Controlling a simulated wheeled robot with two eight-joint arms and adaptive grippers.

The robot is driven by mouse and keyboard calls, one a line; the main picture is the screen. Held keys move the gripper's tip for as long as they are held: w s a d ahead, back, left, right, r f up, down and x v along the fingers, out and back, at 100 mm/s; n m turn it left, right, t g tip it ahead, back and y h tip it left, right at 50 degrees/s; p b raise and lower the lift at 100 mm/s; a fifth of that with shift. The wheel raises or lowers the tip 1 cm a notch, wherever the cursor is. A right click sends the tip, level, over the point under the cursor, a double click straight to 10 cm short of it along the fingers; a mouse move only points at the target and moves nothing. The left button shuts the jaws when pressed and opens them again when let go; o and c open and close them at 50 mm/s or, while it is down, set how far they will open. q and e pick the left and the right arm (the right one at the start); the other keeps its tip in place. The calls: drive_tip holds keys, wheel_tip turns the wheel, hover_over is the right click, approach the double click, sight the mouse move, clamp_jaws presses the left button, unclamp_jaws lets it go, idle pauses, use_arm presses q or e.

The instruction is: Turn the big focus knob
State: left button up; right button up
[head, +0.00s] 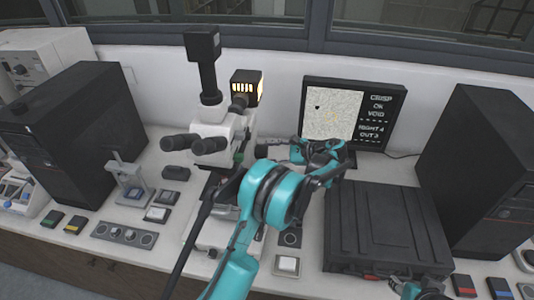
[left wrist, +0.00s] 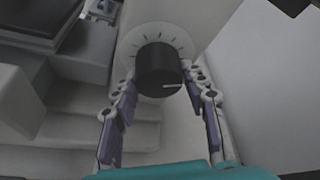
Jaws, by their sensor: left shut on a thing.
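The microscope (head: 222,128), white with black eyepieces, stands at the back middle. The big focus knob (left wrist: 157,66) is a black cylinder with a white pointer line on its face, which points to the right in the left wrist view. It sits on a pale dial with tick marks. My left gripper (left wrist: 162,82) is shut on the knob, with one finger on each side of it. In the head view my left gripper (head: 300,151) reaches the microscope's right side, and the knob is mostly hidden there. A teal part of my right arm (head: 418,291) shows at the bottom edge; its fingers are unclear.
A monitor (head: 333,112) with a grainy picture and text stands behind my left gripper. A black case (head: 385,225) lies to the right. Dark boxes (head: 75,130) (head: 485,150) stand at both sides. Small blocks and a press stand (head: 132,182) are at the left.

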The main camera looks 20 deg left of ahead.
use_arm(q)
drive_tip(key=o, duration=1.2)
drive_tip(key=shift+c, duration=0.2)
drive_tip(key=v, duration=1.2)
